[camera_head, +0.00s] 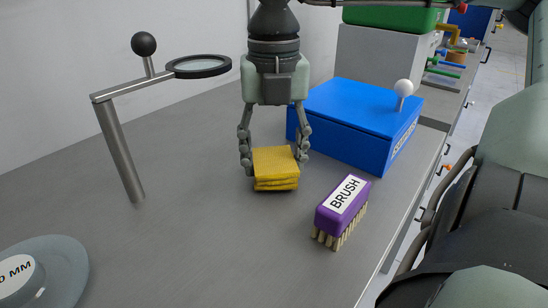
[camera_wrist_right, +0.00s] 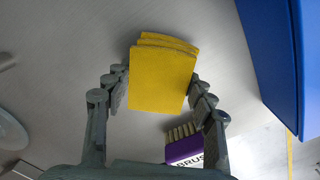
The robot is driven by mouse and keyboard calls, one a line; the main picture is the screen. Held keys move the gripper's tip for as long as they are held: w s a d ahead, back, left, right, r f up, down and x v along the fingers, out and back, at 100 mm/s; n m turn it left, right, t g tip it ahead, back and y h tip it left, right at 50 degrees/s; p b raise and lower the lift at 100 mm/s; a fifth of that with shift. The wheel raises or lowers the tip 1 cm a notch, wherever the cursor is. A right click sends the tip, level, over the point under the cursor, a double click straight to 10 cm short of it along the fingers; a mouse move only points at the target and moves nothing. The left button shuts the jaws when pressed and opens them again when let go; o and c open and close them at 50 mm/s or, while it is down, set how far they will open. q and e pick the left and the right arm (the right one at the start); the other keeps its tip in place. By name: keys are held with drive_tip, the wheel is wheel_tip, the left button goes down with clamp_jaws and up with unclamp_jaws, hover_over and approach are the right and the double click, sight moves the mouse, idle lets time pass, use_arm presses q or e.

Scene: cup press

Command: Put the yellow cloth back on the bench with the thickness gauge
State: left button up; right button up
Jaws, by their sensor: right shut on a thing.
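The folded yellow cloth (camera_head: 276,167) is a small layered stack at the middle of the grey bench (camera_head: 200,240). My right gripper (camera_head: 273,158) points down from above with one finger on each side of the cloth, shut on it. In the right wrist view the cloth (camera_wrist_right: 163,78) sits between the fingertips (camera_wrist_right: 160,88). I cannot tell whether its underside touches the bench. A grey disc with a raised hub marked "0 MM" (camera_head: 42,275), partly cut off at the lower left, may be the thickness gauge. My left gripper is not in view.
A purple brush (camera_head: 342,207) stands bristles down, right of the cloth. A blue box (camera_head: 345,120) with a white knob (camera_head: 403,88) is behind it. A magnifier stand (camera_head: 121,150) rises at left. Bench is clear between stand, disc and cloth. The bench edge runs along the right.

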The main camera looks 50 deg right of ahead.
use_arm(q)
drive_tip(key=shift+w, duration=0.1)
use_arm(e)
drive_tip(key=shift+f, duration=0.35)
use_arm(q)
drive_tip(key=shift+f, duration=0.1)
use_arm(e)
drive_tip(key=shift+f, duration=0.1)
drive_tip(key=o, duration=1.1)
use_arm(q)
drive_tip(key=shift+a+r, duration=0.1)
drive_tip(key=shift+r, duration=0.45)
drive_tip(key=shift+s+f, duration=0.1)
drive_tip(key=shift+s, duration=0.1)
